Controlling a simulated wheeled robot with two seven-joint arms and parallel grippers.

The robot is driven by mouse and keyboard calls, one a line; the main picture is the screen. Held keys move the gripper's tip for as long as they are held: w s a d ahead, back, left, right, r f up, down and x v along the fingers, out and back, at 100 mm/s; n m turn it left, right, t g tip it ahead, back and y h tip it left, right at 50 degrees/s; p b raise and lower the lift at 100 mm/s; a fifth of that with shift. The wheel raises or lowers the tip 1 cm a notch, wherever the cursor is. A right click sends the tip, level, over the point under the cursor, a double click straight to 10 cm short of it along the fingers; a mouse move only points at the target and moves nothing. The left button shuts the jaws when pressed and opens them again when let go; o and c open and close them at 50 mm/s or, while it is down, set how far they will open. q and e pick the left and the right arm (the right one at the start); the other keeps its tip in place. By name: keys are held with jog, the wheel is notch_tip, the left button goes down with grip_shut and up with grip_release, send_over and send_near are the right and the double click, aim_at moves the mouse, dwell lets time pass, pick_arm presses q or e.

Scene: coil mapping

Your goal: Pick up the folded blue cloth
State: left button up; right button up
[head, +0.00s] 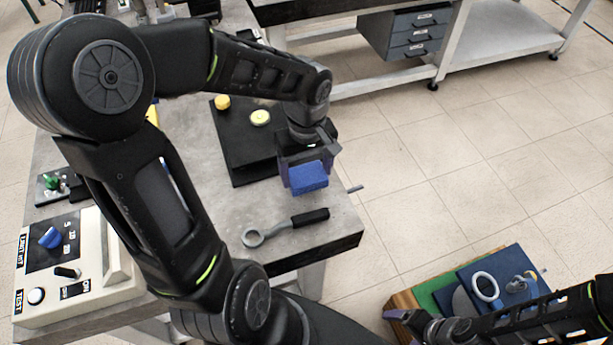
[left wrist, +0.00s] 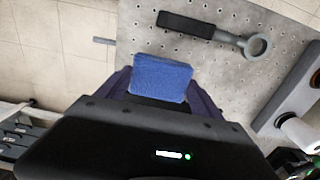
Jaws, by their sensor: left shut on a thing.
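The folded blue cloth (head: 308,178) is a small flat blue block in the head view. My left gripper (head: 306,164) is shut on it, near the right edge of the grey table. In the left wrist view the cloth (left wrist: 161,78) sits between the two dark fingers of my left gripper (left wrist: 160,92). The table top shows beyond the cloth there, and the gap beneath it is hard to judge. My right gripper (head: 408,317) shows at the lower right of the head view, by a wooden-sided box; whether its jaws are open is unclear.
A ring-ended tool with a black handle (head: 285,227) lies on the grey table (head: 330,235) near the cloth. A black mat (head: 240,160) bears yellow round pieces (head: 260,117). A control box (head: 75,265) stands at left. The box (head: 437,292) at lower right holds a blue panel with a ring.

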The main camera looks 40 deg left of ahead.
aim_at(307, 174)
pick_arm(q)
notch_tip(307, 174, up, 7)
dwell(0.7)
